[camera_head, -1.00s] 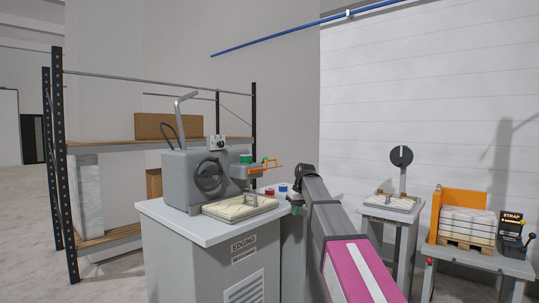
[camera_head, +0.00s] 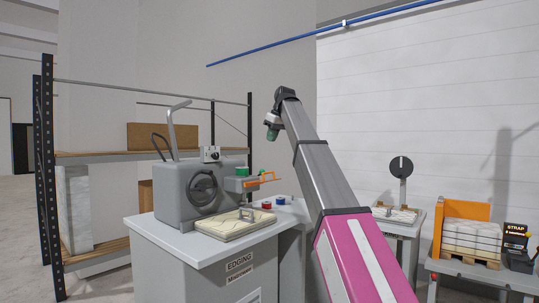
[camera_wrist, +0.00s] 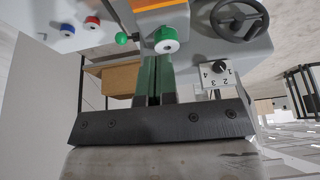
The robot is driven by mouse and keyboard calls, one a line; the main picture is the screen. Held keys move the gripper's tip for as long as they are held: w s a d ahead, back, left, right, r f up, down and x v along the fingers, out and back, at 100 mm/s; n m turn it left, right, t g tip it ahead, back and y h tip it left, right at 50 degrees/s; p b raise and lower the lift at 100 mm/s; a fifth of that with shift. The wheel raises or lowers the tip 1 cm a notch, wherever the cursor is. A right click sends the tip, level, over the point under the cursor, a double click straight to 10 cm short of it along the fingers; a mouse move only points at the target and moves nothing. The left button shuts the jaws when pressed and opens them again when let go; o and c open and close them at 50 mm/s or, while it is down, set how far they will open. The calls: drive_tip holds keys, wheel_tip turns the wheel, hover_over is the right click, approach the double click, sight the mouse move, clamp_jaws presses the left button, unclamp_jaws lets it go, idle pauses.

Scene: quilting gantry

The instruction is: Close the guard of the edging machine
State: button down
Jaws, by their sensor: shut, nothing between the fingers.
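The edging machine (camera_head: 175,195) is a grey body with a black handwheel (camera_head: 203,188), standing on a grey cabinet left of centre in the head view. An orange bar or frame (camera_head: 262,180) and a green part (camera_head: 243,171) sit at its right side. A bent grey bar (camera_head: 171,130) rises from its top. I cannot tell for certain which part is the guard. My gripper (camera_wrist: 155,66) is shut and empty, its green fingers together. In the wrist view the fingers overlap a green-and-white knob (camera_wrist: 166,40) below an orange part (camera_wrist: 158,7); contact is unclear.
A numbered dial (camera_wrist: 217,75) is close to the fingers in the wrist view. Shelving (camera_head: 95,154) stands left; a loaded table (camera_head: 475,270) stands right.

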drive_tip(key=x, duration=0.3)
drive_tip(key=s+d+x, duration=0.1)
drive_tip(key=x, duration=0.3)
drive_tip(key=f+x, duration=0.1)
drive_tip(key=x, duration=0.3)
drive_tip(key=shift+s+d+f, duration=0.2)
drive_tip(key=shift+d+f, duration=0.05)
drive_tip(key=shift+d, duration=0.05)
drive_tip(key=shift+d+f, duration=0.1)
drive_tip(key=shift+f, duration=0.35)
drive_tip(key=shift+s, duration=0.15)
